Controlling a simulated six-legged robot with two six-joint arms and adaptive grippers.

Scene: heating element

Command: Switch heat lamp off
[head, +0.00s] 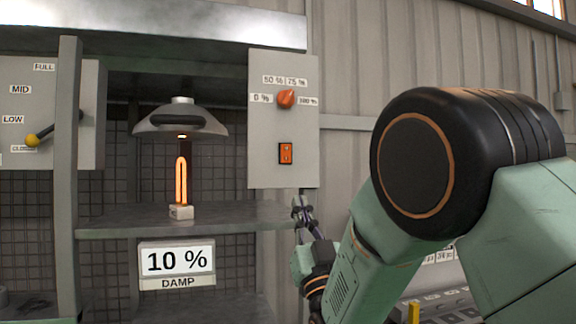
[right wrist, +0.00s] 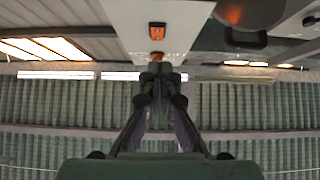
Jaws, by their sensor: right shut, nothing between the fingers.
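The heat lamp's glowing orange element (head: 181,182) stands on a small white base on the shelf, under a grey hood (head: 182,120). To its right is a light grey control panel (head: 262,150) with an orange dial (head: 286,98) marked 0 %, 50 %, 75 % and 100 %. Below the dial is an orange rocker switch (head: 286,153), also seen in the right wrist view (right wrist: 157,31). My right gripper (head: 303,205) is shut and empty, just below the panel's lower edge; in the right wrist view its fingertips (right wrist: 157,70) point toward the panel, below the switch. My left gripper is out of view.
A sign reading 10 % DAMP (head: 177,264) hangs under the shelf (head: 110,230). At left, a panel (head: 20,100) carries a yellow-knobbed lever (head: 32,140) near LOW and CLOSED. A grey post (head: 67,190) stands beside it. My right arm covers much of the right side.

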